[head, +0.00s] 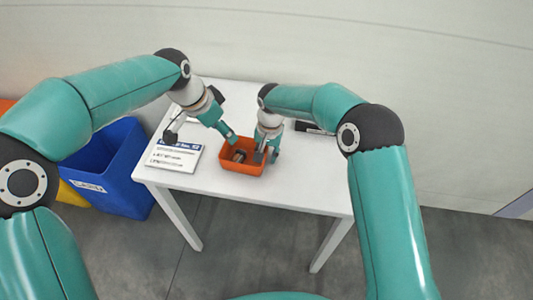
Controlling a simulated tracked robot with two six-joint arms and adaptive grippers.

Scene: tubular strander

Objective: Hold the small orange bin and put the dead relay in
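The small orange bin (238,169) sits on the white table near its middle. A small dark and grey block (239,156), which looks like the relay, lies inside it. My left gripper (231,135) reaches down to the bin's back rim; whether its fingers are shut on the rim is too small to tell. My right gripper (266,157) points down at the bin's right side, its two fingertips apart, with no relay visible between them. It hides the bin's right back corner.
A white card with printed text (174,158) lies at the table's left front edge. A dark device (309,127) lies at the back right behind my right arm. A blue bin (115,170) stands on the floor left of the table. The table's right front is clear.

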